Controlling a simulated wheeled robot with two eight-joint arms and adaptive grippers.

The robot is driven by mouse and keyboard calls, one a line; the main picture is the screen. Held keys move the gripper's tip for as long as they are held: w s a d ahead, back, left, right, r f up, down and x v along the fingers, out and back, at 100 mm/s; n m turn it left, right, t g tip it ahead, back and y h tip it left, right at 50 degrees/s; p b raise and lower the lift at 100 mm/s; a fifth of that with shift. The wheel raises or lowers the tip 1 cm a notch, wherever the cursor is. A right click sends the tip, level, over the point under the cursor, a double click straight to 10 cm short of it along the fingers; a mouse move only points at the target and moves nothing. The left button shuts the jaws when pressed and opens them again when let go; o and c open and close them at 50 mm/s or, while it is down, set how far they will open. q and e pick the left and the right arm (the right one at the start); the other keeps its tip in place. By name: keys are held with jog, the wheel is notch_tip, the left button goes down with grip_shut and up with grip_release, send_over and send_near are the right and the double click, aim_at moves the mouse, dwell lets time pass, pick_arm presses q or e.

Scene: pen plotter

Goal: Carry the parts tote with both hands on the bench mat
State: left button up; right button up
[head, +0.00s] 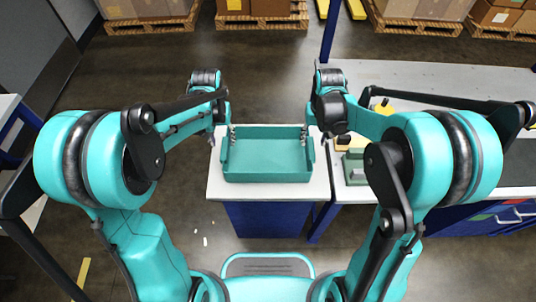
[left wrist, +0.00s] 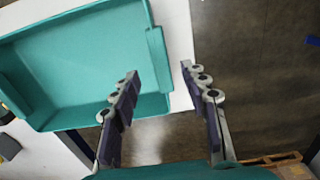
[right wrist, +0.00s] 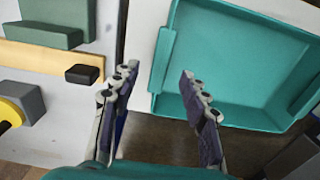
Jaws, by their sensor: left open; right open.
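The teal parts tote (head: 267,160) is an open, empty tray standing level on a white cabinet top (head: 216,190). My left gripper (head: 226,138) is open at its left end; in the left wrist view, the fingers (left wrist: 158,78) lie on either side of the tote's end wall (left wrist: 160,62). My right gripper (head: 308,137) is open at the right end; in the right wrist view, its fingers (right wrist: 158,77) likewise lie on either side of that end wall (right wrist: 161,60). Contact cannot be told. A dark surface on the right bench, apparently the bench mat (head: 515,165), is partly hidden by my right arm.
A white-topped bench (head: 430,75) adjoins the cabinet on the right. Green blocks (right wrist: 58,20), a wooden strip (right wrist: 40,60) and a grey-yellow part (right wrist: 22,102) lie beside the tote. Pallets with boxes (head: 150,12) stand at the back. The floor behind the cabinet is clear.

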aim_at(224, 148)
pick_arm(q)
jog(key=shift+a+f, duration=0.1)
pick_arm(e)
jog(key=shift+a+f, duration=0.1)
pick_arm(q)
notch_tip(224, 148, down, 8)
jog(key=shift+r, duration=0.2)
pick_arm(e)
notch_tip(224, 148, down, 8)
jog(key=shift+r, duration=0.2)
pick_arm(q)
grip_shut()
pick_arm(e)
grip_shut()
